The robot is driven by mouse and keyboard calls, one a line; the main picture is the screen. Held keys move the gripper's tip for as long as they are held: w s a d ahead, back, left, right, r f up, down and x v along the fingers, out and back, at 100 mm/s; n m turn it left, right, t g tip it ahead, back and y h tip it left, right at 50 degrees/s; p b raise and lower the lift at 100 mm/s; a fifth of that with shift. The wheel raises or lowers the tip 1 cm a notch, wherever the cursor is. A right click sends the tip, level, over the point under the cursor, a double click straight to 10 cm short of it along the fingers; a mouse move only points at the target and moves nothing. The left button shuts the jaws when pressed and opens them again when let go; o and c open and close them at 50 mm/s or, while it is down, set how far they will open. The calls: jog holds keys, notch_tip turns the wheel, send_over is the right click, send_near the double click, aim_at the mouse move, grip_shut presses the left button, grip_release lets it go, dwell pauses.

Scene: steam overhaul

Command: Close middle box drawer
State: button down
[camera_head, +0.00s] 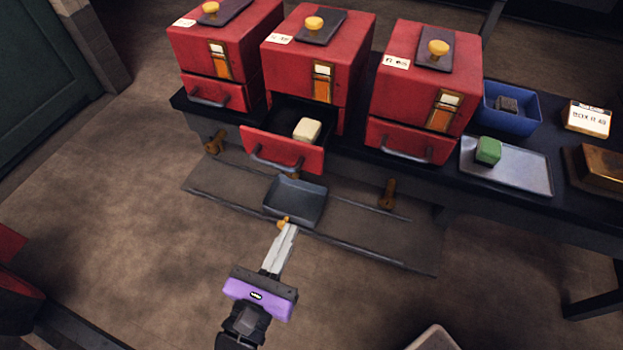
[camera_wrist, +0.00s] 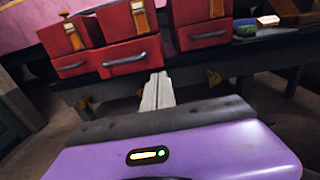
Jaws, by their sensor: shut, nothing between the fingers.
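The middle red box (camera_head: 350,62) stands on the dark bench between two similar boxes. Its drawer (camera_head: 283,150) is pulled out toward me, with a grey bar handle and a cream block (camera_head: 307,130) inside. In the wrist view the middle drawer's front (camera_wrist: 130,58) sticks out ahead, just above the fingertips. My gripper (camera_head: 287,226) is shut and empty, its fingers together, pointing toward the bench. It appears in front of the open drawer with a gap between. In the wrist view the fingertips (camera_wrist: 158,78) lie slightly right of the drawer handle's middle.
The left box (camera_head: 212,52) and right box (camera_head: 425,78) have shut drawers. A grey tray (camera_head: 296,200) sits below the open drawer, near the low shelf (camera_head: 350,232). A blue bin (camera_head: 520,118) and a metal tray with a green block (camera_head: 488,150) are at right. Floor in front is clear.

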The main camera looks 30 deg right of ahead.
aim_at(340, 125)
jog(key=x, duration=1.4)
jog(key=shift+d+b, duration=0.1)
jog(key=shift+b, duration=0.2)
jog(key=b+x, duration=0.1)
jog(key=x, duration=1.1)
jog(key=shift+w+d, duration=0.1)
jog(key=shift+d, duration=0.1)
jog(key=shift+w+d, duration=0.15)
jog(key=shift+d, duration=0.05)
jog(key=shift+d+r, duration=0.1)
